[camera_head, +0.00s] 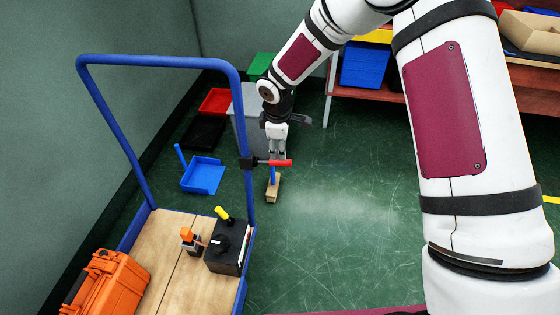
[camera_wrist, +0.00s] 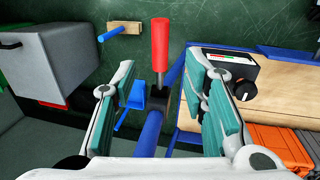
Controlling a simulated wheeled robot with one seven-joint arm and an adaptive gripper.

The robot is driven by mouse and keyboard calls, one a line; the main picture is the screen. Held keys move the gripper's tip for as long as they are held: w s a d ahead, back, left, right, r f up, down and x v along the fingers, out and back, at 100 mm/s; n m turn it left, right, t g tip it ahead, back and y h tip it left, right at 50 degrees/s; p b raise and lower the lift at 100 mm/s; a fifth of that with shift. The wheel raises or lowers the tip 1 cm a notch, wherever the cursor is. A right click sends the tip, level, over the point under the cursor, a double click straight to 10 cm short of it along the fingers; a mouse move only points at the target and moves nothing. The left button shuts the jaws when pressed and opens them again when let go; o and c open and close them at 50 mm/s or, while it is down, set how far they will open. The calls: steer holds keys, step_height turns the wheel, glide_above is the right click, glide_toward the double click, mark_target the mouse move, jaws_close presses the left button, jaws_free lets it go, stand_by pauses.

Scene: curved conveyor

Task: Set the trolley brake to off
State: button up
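The trolley has a blue tube frame (camera_head: 160,62) and a wooden deck (camera_head: 175,262). A red lever handle (camera_head: 279,163) sticks out to the right, about level, from a black mount (camera_head: 246,164) on the right upright. In the wrist view the red handle (camera_wrist: 160,45) rises from the black mount (camera_wrist: 158,103) between my finger pads. My gripper (camera_head: 278,153) points down just above the handle, with its fingers spread and nothing gripped. Contact cannot be told. No off marking is readable.
On the deck are a black box (camera_head: 222,262) with a yellow-tipped handle, a small orange-topped item (camera_head: 188,236) and an orange case (camera_head: 112,286). A grey bin (camera_head: 250,118) stands behind my gripper. A wooden block (camera_head: 274,188) lies below. Floor to the right is clear.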

mark_target(280, 163)
steer(key=f, duration=0.2)
steer(key=w+f+b, duration=0.1)
steer(key=f, duration=0.5)
steer(key=shift+w+d+b, duration=0.15)
steer(key=shift+w+b, duration=0.15)
steer(key=shift+b, duration=0.1)
jaws_close()
